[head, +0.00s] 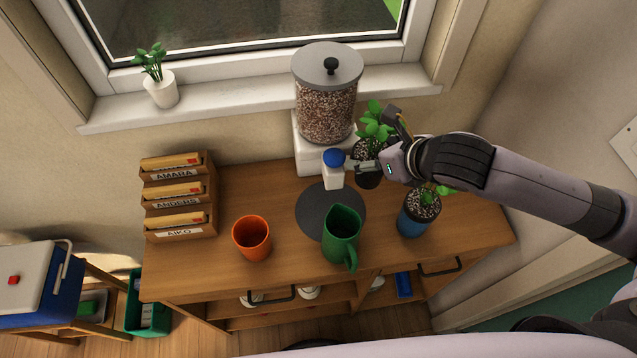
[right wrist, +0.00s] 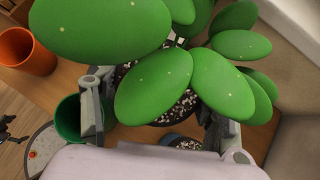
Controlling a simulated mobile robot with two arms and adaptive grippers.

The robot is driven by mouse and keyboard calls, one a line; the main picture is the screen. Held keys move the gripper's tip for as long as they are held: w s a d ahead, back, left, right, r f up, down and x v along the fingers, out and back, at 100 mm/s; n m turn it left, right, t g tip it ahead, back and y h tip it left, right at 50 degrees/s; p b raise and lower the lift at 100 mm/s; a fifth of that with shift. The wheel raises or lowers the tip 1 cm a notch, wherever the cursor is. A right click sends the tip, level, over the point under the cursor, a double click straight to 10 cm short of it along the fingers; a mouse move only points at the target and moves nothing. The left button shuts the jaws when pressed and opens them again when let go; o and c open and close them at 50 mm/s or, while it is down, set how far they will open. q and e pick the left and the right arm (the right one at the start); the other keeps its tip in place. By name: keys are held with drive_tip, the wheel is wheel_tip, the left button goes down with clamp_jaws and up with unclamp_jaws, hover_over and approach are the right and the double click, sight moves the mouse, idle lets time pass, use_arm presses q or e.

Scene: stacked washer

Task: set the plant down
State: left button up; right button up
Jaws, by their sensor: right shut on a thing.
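A leafy green plant (head: 377,122) in a dark pot (head: 368,180) is held by my right gripper (head: 372,166) near the back right of the wooden cabinet top, just right of the dispenser. The gripper is shut on the pot. In the right wrist view, the large leaves (right wrist: 150,85) hide much of the pot and part of the fingers. The gripper hides part of the pot in the head view; I cannot tell whether its bottom touches the wood. My left gripper is not in view.
A bean dispenser (head: 325,105) with a blue knob (head: 334,158) stands left of the held plant. A second plant in a blue pot (head: 414,222) stands in front. A green pitcher (head: 342,236), grey round mat (head: 311,210), orange cup (head: 252,238) and file rack (head: 180,195) occupy the top.

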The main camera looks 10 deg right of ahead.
sight(379, 180)
drive_tip(key=f, duration=0.1)
drive_tip(key=s+f, duration=0.1)
drive_tip(key=f, duration=0.1)
drive_tip(key=s+f, duration=0.1)
drive_tip(key=f, duration=0.1)
drive_tip(key=shift+d+f, duration=0.2)
drive_tip(key=shift+d, duration=0.2)
drive_tip(key=p+x, duration=0.1)
drive_tip(key=x, duration=0.2)
drive_tip(key=s+f+p+x, duration=0.1)
drive_tip(key=x, duration=0.5)
drive_tip(key=shift+d+f+p, duration=0.25)
drive_tip(key=shift+f+p, duration=0.15)
drive_tip(key=shift+f, duration=0.25)
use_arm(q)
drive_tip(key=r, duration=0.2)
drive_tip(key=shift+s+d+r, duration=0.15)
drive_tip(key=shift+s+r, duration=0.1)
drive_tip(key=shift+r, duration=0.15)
use_arm(e)
drive_tip(key=shift+s+d, duration=0.1)
drive_tip(key=shift+s, duration=0.05)
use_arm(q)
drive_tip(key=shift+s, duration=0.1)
use_arm(e)
drive_tip(key=shift+f, duration=0.1)
drive_tip(key=o, duration=1.4)
drive_tip(key=shift+f, duration=0.1)
drive_tip(key=shift+o, duration=0.4)
